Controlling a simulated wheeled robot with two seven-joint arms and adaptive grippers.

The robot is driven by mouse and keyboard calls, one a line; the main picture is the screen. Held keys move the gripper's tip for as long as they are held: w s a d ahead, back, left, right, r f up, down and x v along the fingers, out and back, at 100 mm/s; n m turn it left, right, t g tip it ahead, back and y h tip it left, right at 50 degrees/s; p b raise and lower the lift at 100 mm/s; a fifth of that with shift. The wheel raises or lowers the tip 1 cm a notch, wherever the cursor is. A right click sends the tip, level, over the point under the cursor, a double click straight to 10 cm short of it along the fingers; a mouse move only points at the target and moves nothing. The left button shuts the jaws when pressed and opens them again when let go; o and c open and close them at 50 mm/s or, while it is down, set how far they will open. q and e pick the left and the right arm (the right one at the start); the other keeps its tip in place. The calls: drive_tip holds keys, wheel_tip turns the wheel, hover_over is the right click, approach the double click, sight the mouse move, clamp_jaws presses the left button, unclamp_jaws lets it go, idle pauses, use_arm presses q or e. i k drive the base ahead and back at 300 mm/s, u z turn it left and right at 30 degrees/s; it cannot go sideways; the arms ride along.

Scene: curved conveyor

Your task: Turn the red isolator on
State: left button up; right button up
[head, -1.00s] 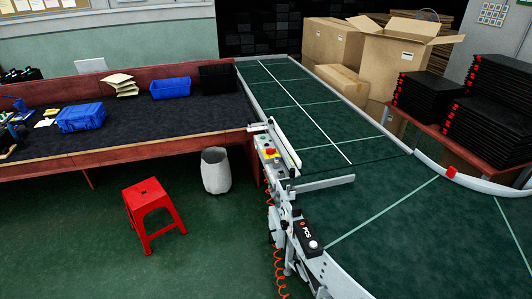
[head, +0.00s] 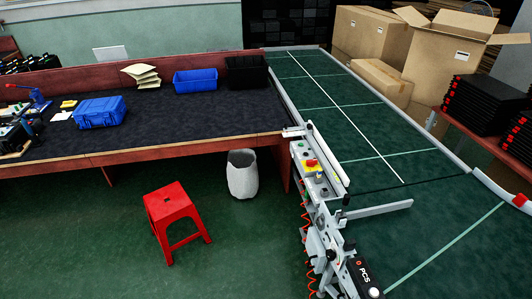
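A small red knob on a yellow base (head: 311,163), which looks like the red isolator, sits on the grey control panel (head: 321,186) along the left side of the green conveyor (head: 345,130). It is too small to tell which way the knob is turned. Other small buttons or lamps sit just below it on the panel. Neither of my grippers shows in the head view.
A red stool (head: 172,205) and a grey bin (head: 242,178) stand on the green floor left of the panel. A long workbench (head: 170,115) with blue trays runs behind them. Open floor lies between stool and conveyor.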

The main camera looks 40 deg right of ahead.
sight(310, 163)
drive_tip(key=u, duration=0.1)
drive_tip(key=i, duration=0.95)
drive_tip(key=z, duration=0.1)
